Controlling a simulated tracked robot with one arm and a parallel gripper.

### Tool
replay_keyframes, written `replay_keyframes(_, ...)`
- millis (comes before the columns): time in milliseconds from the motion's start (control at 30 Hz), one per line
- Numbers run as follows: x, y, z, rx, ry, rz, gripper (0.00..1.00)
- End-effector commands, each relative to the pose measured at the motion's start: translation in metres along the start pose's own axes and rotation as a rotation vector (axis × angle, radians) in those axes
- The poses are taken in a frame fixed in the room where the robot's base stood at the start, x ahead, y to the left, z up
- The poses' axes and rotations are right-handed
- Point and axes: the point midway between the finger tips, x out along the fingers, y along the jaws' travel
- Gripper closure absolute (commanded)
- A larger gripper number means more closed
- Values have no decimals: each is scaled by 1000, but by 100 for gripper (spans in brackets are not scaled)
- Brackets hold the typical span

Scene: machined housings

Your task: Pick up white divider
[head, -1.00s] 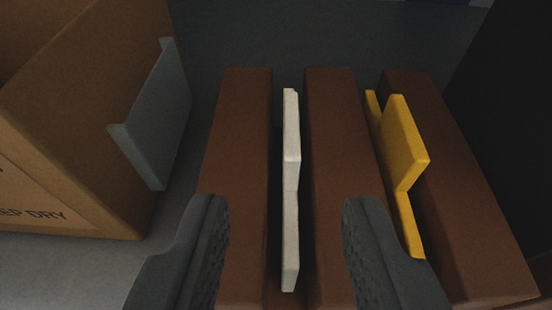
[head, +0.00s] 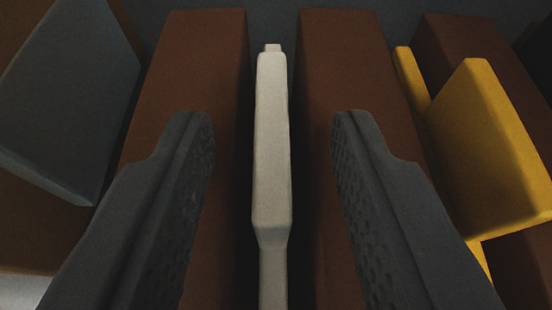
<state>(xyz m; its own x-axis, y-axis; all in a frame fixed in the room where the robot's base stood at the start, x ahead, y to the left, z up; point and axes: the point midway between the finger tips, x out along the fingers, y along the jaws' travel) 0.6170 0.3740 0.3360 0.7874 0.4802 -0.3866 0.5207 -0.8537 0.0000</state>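The white divider (head: 272,145) stands upright on edge in the slot between two brown blocks. Its raised tab faces me, and a thinner part runs down to the bottom of the picture. My gripper (head: 272,135) is open, with one dark ridged finger on each side of the divider. Both fingers are apart from it, over the brown blocks as seen from here. The divider's lower part is hidden in the slot.
The brown blocks (head: 345,90) flank the slot. A yellow divider (head: 485,150) stands in the slot to the right.

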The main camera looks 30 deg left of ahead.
Motion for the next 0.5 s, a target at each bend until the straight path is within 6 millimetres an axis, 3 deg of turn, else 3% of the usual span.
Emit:
replay_keyframes(100,10,-1,-2,-2,6,-1,65)
replay_keyframes(333,11,-1,-3,-1,5,-1,65)
replay_keyframes(467,11,-1,-3,-1,4,-1,99)
replay_keyframes(500,11,-1,-3,-1,4,-1,100)
